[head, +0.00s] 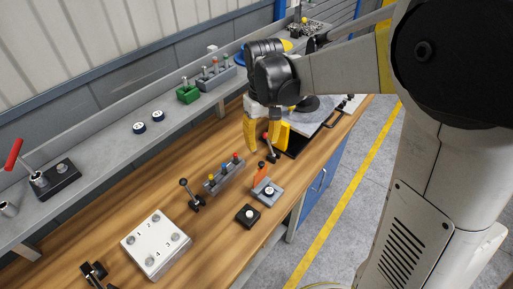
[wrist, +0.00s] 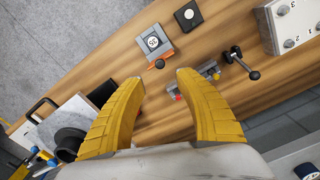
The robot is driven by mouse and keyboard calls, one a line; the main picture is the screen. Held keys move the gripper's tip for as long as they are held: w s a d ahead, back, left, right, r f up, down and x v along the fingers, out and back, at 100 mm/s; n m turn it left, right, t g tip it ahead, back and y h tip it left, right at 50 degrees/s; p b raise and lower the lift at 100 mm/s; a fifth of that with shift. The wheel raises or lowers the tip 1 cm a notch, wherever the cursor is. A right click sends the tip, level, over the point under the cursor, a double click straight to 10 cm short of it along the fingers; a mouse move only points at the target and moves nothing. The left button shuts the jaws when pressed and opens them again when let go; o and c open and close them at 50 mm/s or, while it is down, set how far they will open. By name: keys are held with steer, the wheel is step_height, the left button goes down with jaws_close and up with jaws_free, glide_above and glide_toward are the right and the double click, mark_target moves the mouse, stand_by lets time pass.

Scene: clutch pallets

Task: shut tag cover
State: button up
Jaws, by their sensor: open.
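A small grey block with a round tag (head: 268,191) lies on the wooden bench. An orange flap (head: 260,172) stands up at its far left edge, which looks like the tag cover standing open. My gripper (head: 264,148) is open and empty, above the bench on the far side of the block. Its two yellow fingers also show in the wrist view (wrist: 158,84), spread apart.
A grey block with coloured knobs (head: 223,175) and a black lever (head: 192,195) stand left of the tag block. A black button box (head: 248,215) sits just in front. A white numbered panel (head: 155,246) lies nearer. A dark tray (head: 302,139) is behind my gripper.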

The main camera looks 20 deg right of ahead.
mark_target(262, 163)
step_height(262, 163, down, 10)
steer(key=shift+r+b, duration=0.25)
steer(key=shift+b, duration=0.8)
jaws_close()
